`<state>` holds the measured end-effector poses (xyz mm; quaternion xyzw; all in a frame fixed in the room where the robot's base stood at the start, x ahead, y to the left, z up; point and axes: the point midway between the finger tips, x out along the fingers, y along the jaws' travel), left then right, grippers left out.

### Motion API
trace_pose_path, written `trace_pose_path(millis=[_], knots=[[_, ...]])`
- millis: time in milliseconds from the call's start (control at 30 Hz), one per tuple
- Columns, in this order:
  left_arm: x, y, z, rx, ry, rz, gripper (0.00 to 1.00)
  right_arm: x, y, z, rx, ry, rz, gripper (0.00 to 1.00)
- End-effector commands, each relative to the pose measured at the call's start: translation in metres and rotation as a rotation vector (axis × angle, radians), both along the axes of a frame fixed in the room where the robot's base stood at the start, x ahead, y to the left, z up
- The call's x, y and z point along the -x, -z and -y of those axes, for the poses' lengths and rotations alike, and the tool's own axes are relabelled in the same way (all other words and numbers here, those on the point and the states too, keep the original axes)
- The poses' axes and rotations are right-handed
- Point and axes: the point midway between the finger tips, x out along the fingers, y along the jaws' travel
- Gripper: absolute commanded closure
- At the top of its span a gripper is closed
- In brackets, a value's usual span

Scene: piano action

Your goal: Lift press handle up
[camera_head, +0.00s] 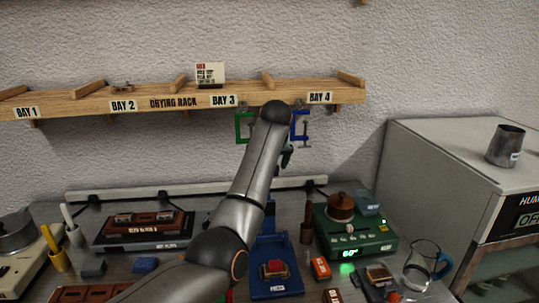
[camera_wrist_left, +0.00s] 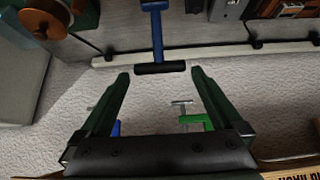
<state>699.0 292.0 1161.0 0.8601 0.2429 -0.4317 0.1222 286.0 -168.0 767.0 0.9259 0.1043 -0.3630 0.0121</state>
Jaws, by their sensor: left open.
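The blue press (camera_head: 277,285) stands on the bench at the middle front, with a red piece (camera_head: 273,268) on its base. My arm hides much of its upper part in the head view. In the left wrist view the press handle (camera_wrist_left: 160,67) is a blue lever ending in a black crossbar. My left gripper (camera_wrist_left: 160,73) is open, with its dark green fingers on either side of the crossbar's ends. I see a gap at each side; contact is not visible. In the head view my left gripper (camera_head: 287,156) is mostly behind my arm. My right gripper is not in view.
A wooden drying rack (camera_head: 150,103) runs along the wall, with green (camera_head: 240,126) and blue (camera_head: 305,126) clamps below it. A green heater (camera_head: 370,242) and a glass beaker (camera_head: 418,275) stand right of the press. A grey cabinet (camera_head: 440,160) stands at the far right.

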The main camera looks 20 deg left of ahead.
Motion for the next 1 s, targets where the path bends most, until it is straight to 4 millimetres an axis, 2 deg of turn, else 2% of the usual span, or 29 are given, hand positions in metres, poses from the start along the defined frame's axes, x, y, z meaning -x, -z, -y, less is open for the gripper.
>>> trace_pose_path(millis=[200, 400, 1000], knots=[[0.023, -0.035, 0.015, 0.001, 0.0, 0.003, 0.0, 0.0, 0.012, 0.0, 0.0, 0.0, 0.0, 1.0], [0.036, -0.056, 0.023, -0.001, 0.001, 0.0, 0.0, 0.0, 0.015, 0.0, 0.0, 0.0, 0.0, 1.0], [0.039, -0.06, 0.024, 0.0, 0.0, -0.003, 0.0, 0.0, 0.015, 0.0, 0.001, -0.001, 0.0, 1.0]])
